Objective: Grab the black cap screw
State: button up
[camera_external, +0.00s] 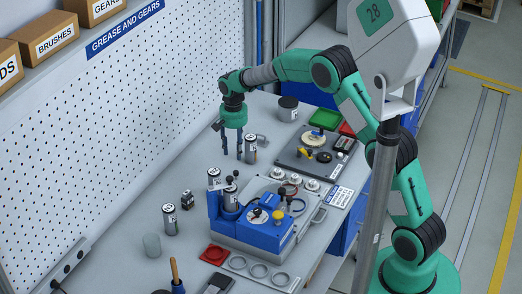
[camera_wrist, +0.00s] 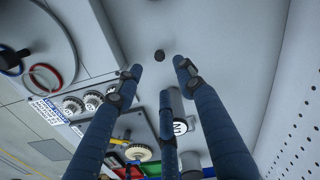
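The black cap screw (camera_wrist: 159,56) shows in the wrist view as a small dark round head on the bare grey bench top. It lies just beyond my fingertips, near the middle line between them. My gripper (camera_wrist: 159,70) has dark blue fingers, spread apart with nothing between them. In the external view my gripper (camera_external: 231,147) hangs pointing down over the bench, near a silver labelled cylinder (camera_external: 251,150). The fingers appear above the bench and apart from the screw. In the external view I cannot surely tell the screw from nearby dark knobs.
A blue and grey fixture (camera_external: 262,232) stands in front of the gripper, with several cylinders around it. A dark plate (camera_external: 293,161) with parts lies to the right. The pegboard wall (camera_external: 110,140) rises at the left. Bare bench surrounds the screw.

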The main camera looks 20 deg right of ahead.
send_over(236, 171)
jog(key=shift+s+a+f+b, duration=0.1)
jog(key=shift+f+b, duration=0.05)
jog(key=shift+f, duration=1.05)
jog(key=shift+s+f+b, duration=0.1)
jog(key=shift+f+b, duration=0.05)
jog(key=shift+f, duration=1)
jog(key=shift+w+f+b, duration=0.1)
jog(key=shift+f+b, duration=0.5)
jog(key=shift+f, duration=2)
jog(key=c, duration=0.9)
